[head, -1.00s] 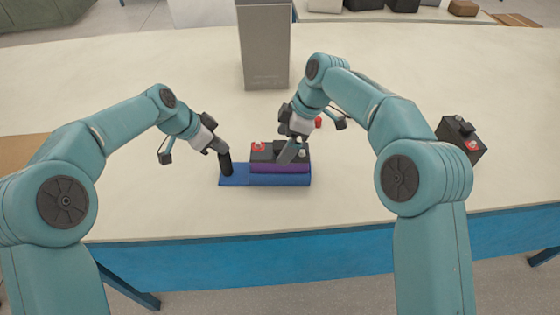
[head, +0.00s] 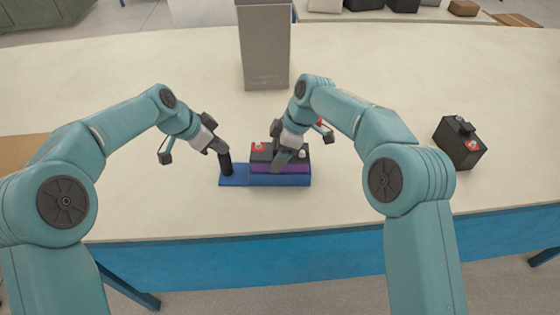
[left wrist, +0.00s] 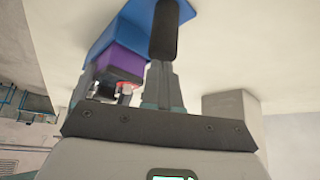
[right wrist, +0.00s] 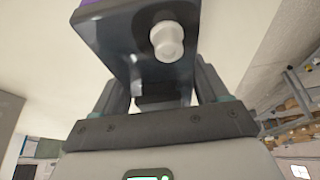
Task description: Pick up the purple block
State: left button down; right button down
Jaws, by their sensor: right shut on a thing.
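The purple block (head: 265,168) lies on a blue base (head: 235,181), with a black battery (head: 262,154) on top of it. The battery has a red terminal and a white one. My right gripper (head: 283,162) is shut on the battery; the right wrist view shows the battery's dark body (right wrist: 125,45) and white terminal between its fingers. An upright black handle (head: 226,163) stands on the base's left part.
A second black battery (head: 459,145) stands apart on the right of the white table (head: 400,60). A tall grey bin (head: 264,50) stands behind the base. The table's blue front edge (head: 250,260) is near. The table's far left and front right are clear.

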pick_arm(q)
jog(key=shift+s+f, duration=0.15)
jog(key=shift+f, duration=0.3)
pick_arm(e)
jog(key=shift+r, duration=5.15)
pick_arm(q)
jog(key=shift+w+r+p, duration=0.25)
jog(key=shift+r+p, duration=0.55)
jog(key=shift+r, duration=0.3)
pick_arm(e)
jog(key=shift+w+r, duration=0.25)
jog(key=shift+r, duration=0.4)
pick_arm(q)
jog(key=shift+s+r+p, duration=0.1)
jog(key=shift+r+p, duration=0.35)
jog(key=shift+r, duration=0.4)
pick_arm(e)
jog(key=shift+s+r, duration=0.15)
jog(key=shift+r, duration=0.4)
pick_arm(q)
jog(key=shift+r+p, duration=0.65)
jog(key=shift+r, duration=0.7)
pick_arm(e)
jog(key=shift+r, duration=0.85)
jog(key=shift+f, duration=0.1)
